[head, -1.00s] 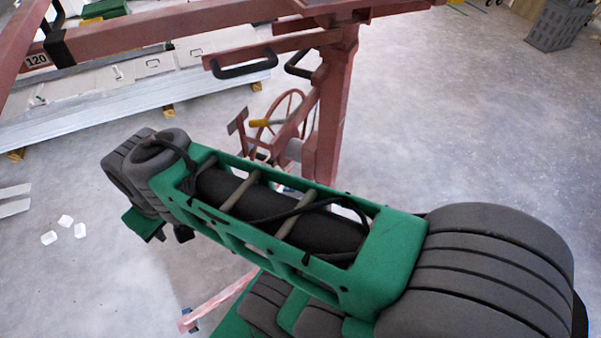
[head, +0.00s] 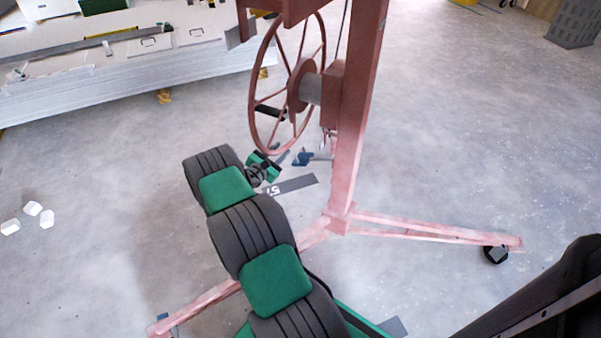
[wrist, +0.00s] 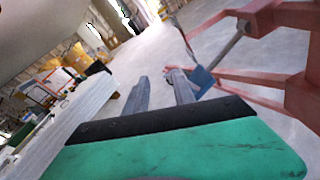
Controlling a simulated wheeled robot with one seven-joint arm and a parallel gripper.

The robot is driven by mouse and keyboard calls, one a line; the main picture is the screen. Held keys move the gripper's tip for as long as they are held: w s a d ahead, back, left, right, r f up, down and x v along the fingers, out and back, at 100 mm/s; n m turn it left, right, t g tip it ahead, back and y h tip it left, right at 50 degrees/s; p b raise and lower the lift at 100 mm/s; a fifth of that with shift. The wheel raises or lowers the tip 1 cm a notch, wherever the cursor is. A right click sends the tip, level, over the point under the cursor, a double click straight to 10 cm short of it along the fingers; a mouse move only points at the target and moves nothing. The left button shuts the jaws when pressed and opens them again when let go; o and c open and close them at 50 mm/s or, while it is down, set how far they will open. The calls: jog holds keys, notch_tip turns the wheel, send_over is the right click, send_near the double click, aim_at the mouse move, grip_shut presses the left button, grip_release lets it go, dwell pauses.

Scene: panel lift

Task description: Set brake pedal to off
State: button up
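The red panel lift has an upright post (head: 358,110) with a large spoked winch wheel (head: 290,85) on its left side. A small blue plate on a grey rod, which looks like the brake pedal (head: 303,157), sits low beside the post below the wheel. It also shows in the wrist view (wrist: 203,78), just right of the fingers. My gripper (head: 279,160) is just left of the pedal in the head view. Its two grey fingers (wrist: 158,76) are apart with nothing between them. No contact with the pedal is clear.
Red base legs (head: 430,230) spread over the floor, one ending in a black caster (head: 496,254). A dark plate with white figures (head: 285,187) shows below my gripper. A stack of pale panels (head: 120,80) lies at the back left. Open floor lies to the right.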

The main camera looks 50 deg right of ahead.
aim_at(296, 154)
notch_tip(296, 154, down, 6)
jog(key=s+d+n+h+b, duration=0.1)
jog(key=s+d+n, duration=0.1)
jog(key=s+n, duration=0.1)
jog(key=shift+n+t+h, duration=0.3)
jog(key=shift+t, duration=0.2)
jog(key=d+b, duration=0.1)
jog(key=d, duration=0.1)
jog(key=w+d, duration=0.1)
jog(key=d, duration=0.1)
jog(key=d+b, duration=0.1)
jog(key=d, duration=0.2)
jog(key=shift+w+d+r+b, duration=0.1)
jog(key=shift+w+r+b, duration=0.05)
jog(key=shift+r+b, duration=0.15)
jog(key=shift+c, duration=0.4)
grip_shut()
jog(key=shift+w, duration=0.1)
